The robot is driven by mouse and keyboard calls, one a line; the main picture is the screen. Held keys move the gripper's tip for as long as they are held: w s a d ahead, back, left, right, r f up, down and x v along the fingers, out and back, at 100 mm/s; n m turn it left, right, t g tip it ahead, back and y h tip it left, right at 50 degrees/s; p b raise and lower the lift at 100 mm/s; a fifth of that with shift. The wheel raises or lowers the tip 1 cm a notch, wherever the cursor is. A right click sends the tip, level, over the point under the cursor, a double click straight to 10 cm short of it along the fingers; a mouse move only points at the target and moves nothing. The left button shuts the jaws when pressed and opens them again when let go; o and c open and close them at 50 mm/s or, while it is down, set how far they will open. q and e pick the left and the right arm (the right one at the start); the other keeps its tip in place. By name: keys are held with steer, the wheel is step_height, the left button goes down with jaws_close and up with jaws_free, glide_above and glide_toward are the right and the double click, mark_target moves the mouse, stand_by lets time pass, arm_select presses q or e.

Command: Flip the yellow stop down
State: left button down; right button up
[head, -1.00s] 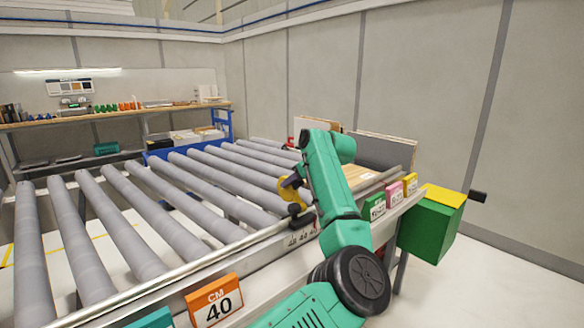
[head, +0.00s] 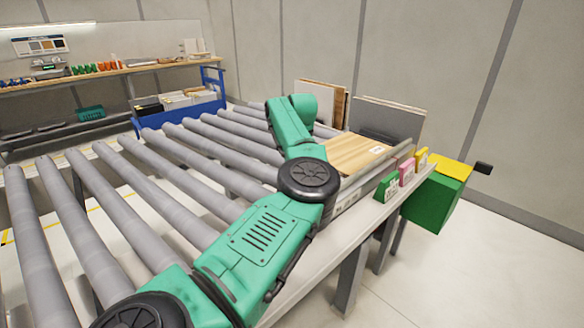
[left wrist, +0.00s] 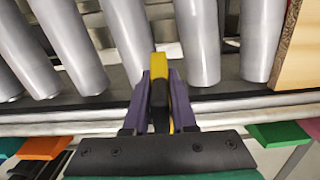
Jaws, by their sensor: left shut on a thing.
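The yellow stop (left wrist: 168,62) shows in the left wrist view as a yellow piece with a black part, at the near edge of the rollers. My left gripper (left wrist: 161,80) has its purple fingers on both sides of it and is shut on it. The stop looks roughly upright in that view, pointing toward the rollers; its exact tilt I cannot tell. In the head view my left arm covers the stop and the gripper. My right gripper is in neither view.
Grey rollers (head: 137,185) fill the left and middle. A wooden board (head: 352,154) lies at the right end, with upright panels (head: 388,120) behind. Green (head: 388,196), pink (head: 406,172) and yellow (head: 421,160) cards line the rail. A green box (head: 432,203) stands at the right.

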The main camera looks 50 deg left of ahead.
arm_select(q)
steer(key=shift+f+h, duration=0.25)
steer(key=shift+h, duration=0.05)
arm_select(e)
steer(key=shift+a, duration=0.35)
arm_select(q)
steer(key=c, duration=0.8)
jaws_free()
steer(key=shift+f, duration=0.1)
step_height(320, 180, up, 8)
steer(key=shift+f, duration=0.15)
step_height(320, 180, up, 7)
steer(key=p, duration=0.4)
steer(key=shift+d, duration=0.1)
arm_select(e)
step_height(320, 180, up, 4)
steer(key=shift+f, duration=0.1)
arm_select(q)
steer(key=shift+f, duration=0.1)
